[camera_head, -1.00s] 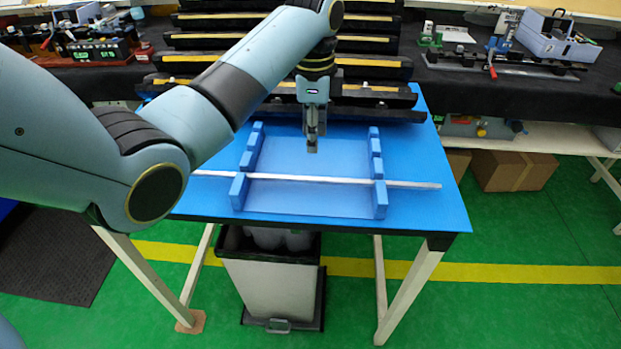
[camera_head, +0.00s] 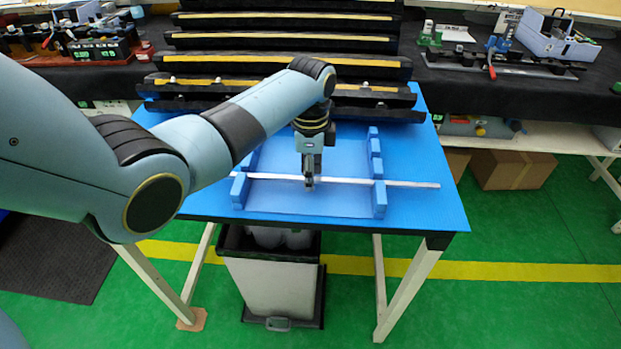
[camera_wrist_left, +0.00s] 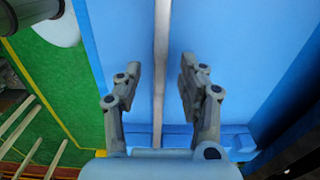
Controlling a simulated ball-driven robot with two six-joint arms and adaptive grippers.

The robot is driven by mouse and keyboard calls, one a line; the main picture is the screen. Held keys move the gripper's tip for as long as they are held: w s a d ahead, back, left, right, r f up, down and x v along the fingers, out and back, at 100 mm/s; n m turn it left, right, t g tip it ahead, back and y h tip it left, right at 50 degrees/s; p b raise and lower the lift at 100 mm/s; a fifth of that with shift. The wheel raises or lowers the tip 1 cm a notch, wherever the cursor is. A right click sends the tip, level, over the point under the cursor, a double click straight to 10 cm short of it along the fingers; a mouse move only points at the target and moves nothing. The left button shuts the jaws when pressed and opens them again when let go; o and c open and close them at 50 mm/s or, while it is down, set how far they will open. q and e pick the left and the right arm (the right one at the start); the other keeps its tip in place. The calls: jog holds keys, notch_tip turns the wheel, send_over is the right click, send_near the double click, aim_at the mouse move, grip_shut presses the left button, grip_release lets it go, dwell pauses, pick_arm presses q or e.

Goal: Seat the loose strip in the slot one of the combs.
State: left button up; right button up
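A long thin white strip (camera_head: 345,181) lies left to right across two blue combs on a blue table. It rests across the near part of the left comb (camera_head: 240,190) and of the right comb (camera_head: 379,195); I cannot tell how deep it sits in either. My left gripper (camera_head: 308,184) points down at the strip's middle, between the combs. In the left wrist view the gripper (camera_wrist_left: 160,75) is open, with a finger on each side of the strip (camera_wrist_left: 161,60) and gaps between. My right gripper is not in view.
Stacked black racks with yellow strips (camera_head: 285,63) stand behind the work area. A bin (camera_head: 272,285) is under the blue table (camera_head: 430,205). Equipment (camera_head: 500,55) stands on black benches at both sides.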

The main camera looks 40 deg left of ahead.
pick_arm(q)
grip_shut()
